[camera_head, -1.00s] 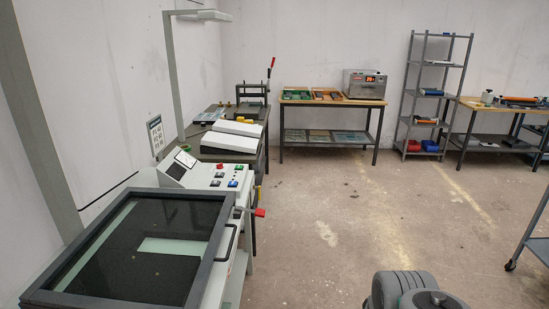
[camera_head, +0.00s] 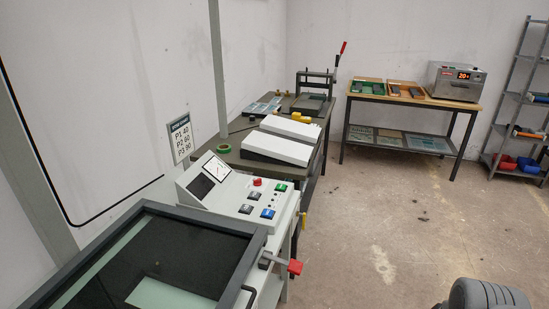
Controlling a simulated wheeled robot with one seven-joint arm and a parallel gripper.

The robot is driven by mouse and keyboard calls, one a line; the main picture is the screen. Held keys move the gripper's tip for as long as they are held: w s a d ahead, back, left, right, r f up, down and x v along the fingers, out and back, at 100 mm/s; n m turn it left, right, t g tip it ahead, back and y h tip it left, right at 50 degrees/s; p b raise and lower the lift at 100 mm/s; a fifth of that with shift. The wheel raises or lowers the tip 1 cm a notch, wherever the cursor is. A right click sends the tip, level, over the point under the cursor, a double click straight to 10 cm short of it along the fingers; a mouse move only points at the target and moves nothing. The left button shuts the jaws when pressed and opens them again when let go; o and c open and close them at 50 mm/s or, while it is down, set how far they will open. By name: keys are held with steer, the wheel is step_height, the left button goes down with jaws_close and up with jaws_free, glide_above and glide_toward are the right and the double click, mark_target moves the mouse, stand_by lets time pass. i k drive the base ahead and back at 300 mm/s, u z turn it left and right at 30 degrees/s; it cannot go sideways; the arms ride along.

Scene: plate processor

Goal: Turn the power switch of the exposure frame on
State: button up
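The exposure frame (camera_head: 252,262) stands at the lower left, its dark glass lid lying flat and shut, with a pale green sheet visible under the glass. Its white control panel (camera_head: 227,200) sits behind the lid. My gripper is not in view; only a grey rounded part of my arm shows at the lower right.
A red-handled lever (camera_head: 294,267) sticks out from the frame's right side. A dark bench (camera_head: 247,161) with white sloped units (camera_head: 278,147) stands behind. A wooden bench (camera_head: 392,99) with an oven (camera_head: 457,80) is at the back.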

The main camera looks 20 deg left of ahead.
mark_target(257, 182)
steer(key=i, duration=2.55)
steer(key=u, duration=3.65)
